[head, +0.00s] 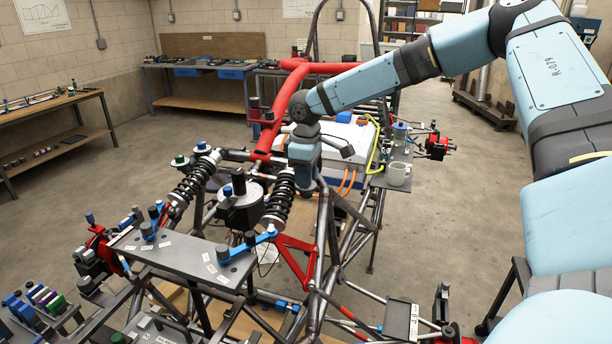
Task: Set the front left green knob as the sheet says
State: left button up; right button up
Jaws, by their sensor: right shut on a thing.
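My right gripper (304,182) points down at the top of the picture-right black coil spring damper (280,200). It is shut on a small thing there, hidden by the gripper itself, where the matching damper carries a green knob. My left gripper is out of view.
Red and grey chassis tubes (330,235) surround the dampers. Workbenches line the back and left; open floor lies between.

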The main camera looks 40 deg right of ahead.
dwell(0.3)
jog(key=o, duration=0.9)
jog(key=shift+o, duration=0.2)
jog(key=shift+r, duration=0.1)
notch_tip(320, 180, up, 14)
jog(key=b, duration=0.1)
jog(key=shift+b, duration=0.3)
jog(key=shift+f, duration=0.2)
